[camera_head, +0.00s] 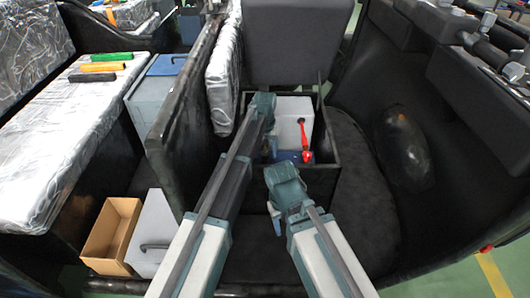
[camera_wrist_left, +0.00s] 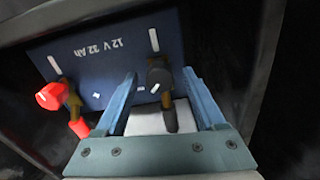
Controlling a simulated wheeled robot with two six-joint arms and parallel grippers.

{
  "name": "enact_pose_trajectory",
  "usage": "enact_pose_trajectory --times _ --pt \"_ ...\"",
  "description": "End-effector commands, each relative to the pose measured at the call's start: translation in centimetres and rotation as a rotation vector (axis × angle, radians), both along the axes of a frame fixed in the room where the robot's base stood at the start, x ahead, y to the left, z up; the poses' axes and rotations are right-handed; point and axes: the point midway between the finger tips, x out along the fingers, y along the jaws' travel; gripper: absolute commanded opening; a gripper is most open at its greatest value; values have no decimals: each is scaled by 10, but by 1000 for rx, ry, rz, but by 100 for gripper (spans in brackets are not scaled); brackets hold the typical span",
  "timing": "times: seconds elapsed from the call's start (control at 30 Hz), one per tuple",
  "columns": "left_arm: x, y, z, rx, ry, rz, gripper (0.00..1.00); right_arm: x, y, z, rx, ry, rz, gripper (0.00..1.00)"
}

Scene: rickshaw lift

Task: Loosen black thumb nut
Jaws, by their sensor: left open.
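The black thumb nut (camera_wrist_left: 159,79) sits on a brass-coloured terminal of the dark blue battery (camera_wrist_left: 110,58) in the left wrist view. A black cable end hangs below it. My left gripper (camera_wrist_left: 160,77) is open, with one finger on each side of the nut; I cannot tell whether either touches it. In the head view my left gripper (camera_head: 264,125) reaches down into the black box, hiding the nut. A red thumb nut (camera_wrist_left: 50,95) is on the other terminal. My right gripper (camera_head: 286,187) hangs over the box's near edge, its jaws unclear.
The black box's walls (camera_head: 325,165) stand close around the battery, with a white block (camera_head: 293,118) and a red cable (camera_head: 304,140) inside. At left are a silver seat, a grey case (camera_head: 155,95) and a cardboard box (camera_head: 112,230). Dark floor is clear right of the box.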

Motion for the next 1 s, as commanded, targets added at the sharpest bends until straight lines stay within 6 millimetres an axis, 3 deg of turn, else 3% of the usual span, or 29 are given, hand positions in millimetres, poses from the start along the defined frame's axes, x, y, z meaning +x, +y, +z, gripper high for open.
enact_pose_trajectory --times 0.8,1.0 --pt "0 0 116 0 0 0 72 -1 1 116 7 2 -2 50" --pt "0 0 133 0 0 0 72 -1 1 133 7 2 -2 50"
